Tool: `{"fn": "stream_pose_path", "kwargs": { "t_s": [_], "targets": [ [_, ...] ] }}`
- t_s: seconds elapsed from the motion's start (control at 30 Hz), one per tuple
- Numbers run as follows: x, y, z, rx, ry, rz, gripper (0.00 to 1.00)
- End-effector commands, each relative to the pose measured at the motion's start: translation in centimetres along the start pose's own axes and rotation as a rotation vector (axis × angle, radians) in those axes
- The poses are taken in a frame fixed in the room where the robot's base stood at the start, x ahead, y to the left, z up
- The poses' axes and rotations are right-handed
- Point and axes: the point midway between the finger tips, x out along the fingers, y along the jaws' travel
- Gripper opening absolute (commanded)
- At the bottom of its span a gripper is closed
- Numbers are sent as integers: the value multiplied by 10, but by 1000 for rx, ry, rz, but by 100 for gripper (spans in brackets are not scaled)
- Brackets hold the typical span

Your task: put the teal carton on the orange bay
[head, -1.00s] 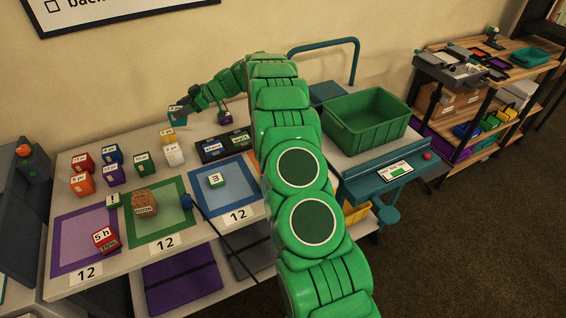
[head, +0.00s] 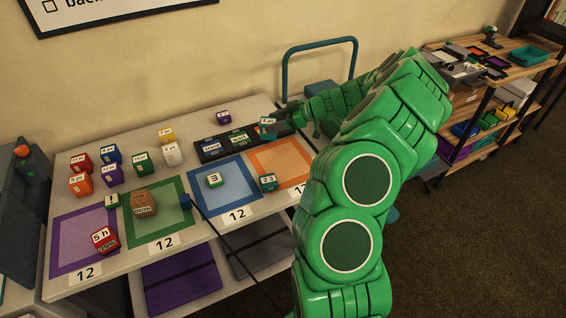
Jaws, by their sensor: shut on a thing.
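The teal carton (head: 268,131), a small block with a white label on top, is at the tip of my gripper (head: 276,121). My gripper reaches in from the right, shut on it. The carton appears raised, in front of the dark tray and behind the orange bay in the picture. The orange bay (head: 261,156) is an orange-framed square at the right of the bay row, partly hidden by my arm. A small dark teal block (head: 268,183) marked "2 3" sits at its left front corner.
A dark tray (head: 222,131) with label blocks lies behind the bays. The green (head: 175,238) and purple (head: 65,257) bays hold blocks too. Several coloured cartons stand at the back left.

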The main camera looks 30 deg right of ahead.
Motion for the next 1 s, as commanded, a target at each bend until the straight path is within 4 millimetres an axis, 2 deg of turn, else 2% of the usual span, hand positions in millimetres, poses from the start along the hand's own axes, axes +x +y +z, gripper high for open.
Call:
{"fn": "stream_pose_path", "kwargs": {
  "t_s": [0.1,0.3,0.6,0.8,1.0],
  "targets": [
    [-21,-22,5,-2,2,-1,26],
    [-44,-64,6,-13,4,-26,26],
    [-62,-129,-11,-46,1,-90,26],
    [-64,-155,-23,-60,0,-125,26],
    [-62,-159,-26,-64,-1,-139,26]
  ]
}}
